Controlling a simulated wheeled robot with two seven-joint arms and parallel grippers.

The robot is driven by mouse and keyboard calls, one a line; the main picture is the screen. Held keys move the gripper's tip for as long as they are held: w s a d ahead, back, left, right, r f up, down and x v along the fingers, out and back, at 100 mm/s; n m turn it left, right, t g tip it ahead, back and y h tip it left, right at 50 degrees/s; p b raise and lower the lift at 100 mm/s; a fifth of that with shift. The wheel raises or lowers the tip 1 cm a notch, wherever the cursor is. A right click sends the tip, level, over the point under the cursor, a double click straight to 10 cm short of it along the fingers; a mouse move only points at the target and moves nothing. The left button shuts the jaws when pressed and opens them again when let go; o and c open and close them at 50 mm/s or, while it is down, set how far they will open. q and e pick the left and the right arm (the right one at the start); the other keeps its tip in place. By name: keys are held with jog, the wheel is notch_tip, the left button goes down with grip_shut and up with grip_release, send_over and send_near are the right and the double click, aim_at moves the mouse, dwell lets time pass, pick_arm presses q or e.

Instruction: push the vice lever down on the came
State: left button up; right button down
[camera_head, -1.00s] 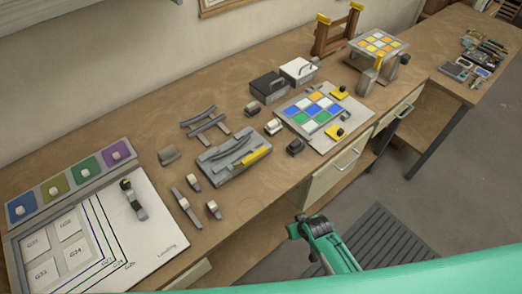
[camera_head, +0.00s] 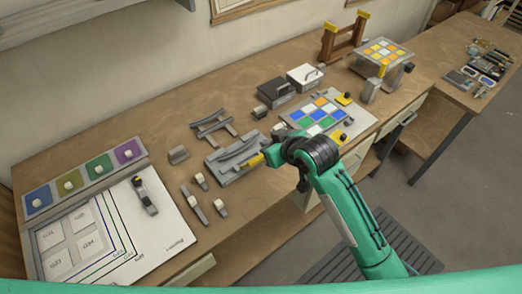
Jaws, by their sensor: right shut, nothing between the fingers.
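The vice (camera_head: 222,172) is a grey block on the bench with a curved grey strip, seemingly the came (camera_head: 240,149), lying along its top. Its yellow lever (camera_head: 252,161) lies along the right part of the block. My right gripper (camera_head: 271,153) is shut and empty, close to the lever's right end. The black wrist hides part of the gripper and the bench behind it; I cannot tell whether it touches the lever. My left gripper is not in view.
Small clamps and grey strips (camera_head: 218,206) lie left of the vice. A grey rack (camera_head: 212,125) stands behind it. A panel of coloured glass squares (camera_head: 320,113) lies to the right, partly behind my wrist. A white pattern board (camera_head: 155,240) is at the left.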

aim_at(254, 160)
jog(key=w+f+p, duration=0.1)
jog(key=f, duration=0.1)
jog(key=w+a+f+p, duration=0.1)
jog(key=f+p, duration=0.1)
jog(key=w+a+f+p, duration=0.1)
jog(key=f+p, duration=0.1)
jog(key=f, duration=0.1)
jog(key=shift+f, duration=0.25)
dwell(0.3)
